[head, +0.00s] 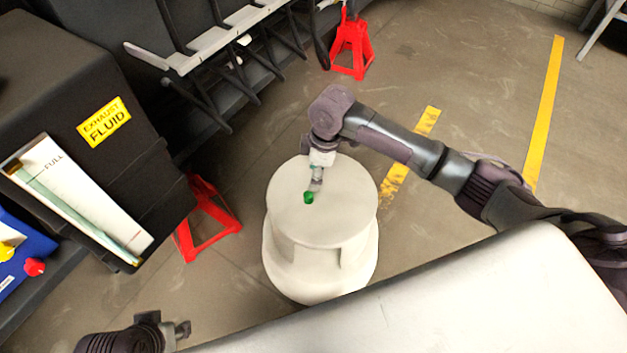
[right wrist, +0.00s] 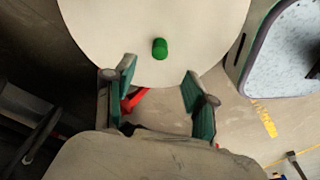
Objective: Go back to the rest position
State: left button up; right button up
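My right gripper (head: 316,186) hangs over the round white stool (head: 335,225) in the head view, its arm reaching in from the right. In the right wrist view its two teal-lined fingers (right wrist: 160,70) stand apart with nothing between them. A small green cap (head: 308,197) rests on the stool top. It also shows in the right wrist view (right wrist: 160,48), just beyond the fingertips and apart from them. My left gripper (head: 180,329) is at the bottom left edge of the head view, low and partly cut off; its opening cannot be made out.
A black tank (head: 150,195) with an "Exhaust Fluid" label stands at the left, beside the dark chassis. Red jack stands (head: 350,50) (head: 208,222) are on the floor. A blue container (head: 22,250) is at the far left. Floor right of the stool is clear, with yellow lines.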

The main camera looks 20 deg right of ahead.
jog(key=shift+r, duration=0.2)
dwell(0.4)
